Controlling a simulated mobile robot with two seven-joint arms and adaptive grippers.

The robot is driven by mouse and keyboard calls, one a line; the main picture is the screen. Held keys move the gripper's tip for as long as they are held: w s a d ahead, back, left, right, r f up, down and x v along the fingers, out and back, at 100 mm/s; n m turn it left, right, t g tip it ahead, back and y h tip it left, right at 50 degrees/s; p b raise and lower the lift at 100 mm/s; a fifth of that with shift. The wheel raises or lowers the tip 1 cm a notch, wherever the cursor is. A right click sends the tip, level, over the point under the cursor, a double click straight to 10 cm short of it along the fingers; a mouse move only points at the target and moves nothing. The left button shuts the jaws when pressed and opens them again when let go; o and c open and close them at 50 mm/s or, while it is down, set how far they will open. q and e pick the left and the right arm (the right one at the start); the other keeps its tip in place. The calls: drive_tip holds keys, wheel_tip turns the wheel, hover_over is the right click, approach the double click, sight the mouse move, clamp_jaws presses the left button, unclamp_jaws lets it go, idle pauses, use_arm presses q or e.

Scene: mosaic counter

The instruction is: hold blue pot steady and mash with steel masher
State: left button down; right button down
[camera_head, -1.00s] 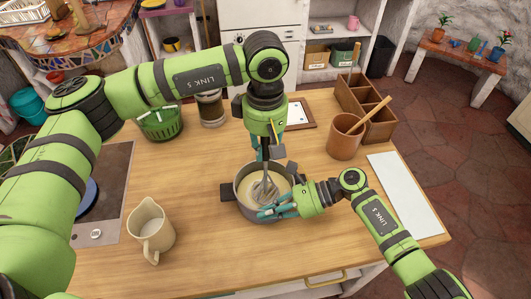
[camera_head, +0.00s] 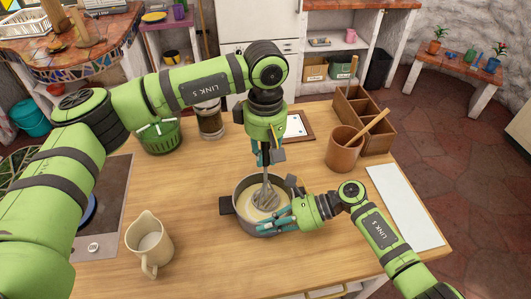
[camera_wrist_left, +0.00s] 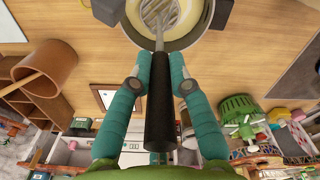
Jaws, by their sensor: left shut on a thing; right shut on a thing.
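A grey metal pot (camera_head: 242,214) with dark side handles stands on the wooden counter, holding a pale yellow mash (camera_head: 252,206). No blue shows on it. My left gripper (camera_head: 266,158) is above the pot, shut on the dark handle of the steel masher (camera_head: 265,196). The masher is nearly upright, its wire head inside the pot at the mash. In the left wrist view the masher's black handle (camera_wrist_left: 160,110) lies between the teal fingers. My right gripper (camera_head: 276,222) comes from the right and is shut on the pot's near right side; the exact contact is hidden.
A cream jug (camera_head: 150,246) stands left of the pot, beside a hob (camera_head: 105,205). A green basket (camera_head: 160,138) and a jar (camera_head: 209,122) stand behind. A brown crock (camera_head: 341,150), a wooden box (camera_head: 376,134) and a white board (camera_head: 404,207) are at the right.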

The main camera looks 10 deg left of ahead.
sight(266, 166)
use_arm(q)
drive_tip(key=shift+f, duration=2.25)
use_arm(e)
drive_tip(key=shift+s+d+f, duration=0.1)
drive_tip(key=shift+s+f, duration=0.05)
drive_tip(key=shift+f, duration=0.2)
use_arm(q)
drive_tip(key=shift+r, duration=2.3)
drive_tip(key=shift+r, duration=3)
use_arm(e)
drive_tip(key=c, duration=1.3)
unclamp_jaws()
drive_tip(key=shift+r, duration=0.15)
drive_tip(key=shift+w, duration=0.2)
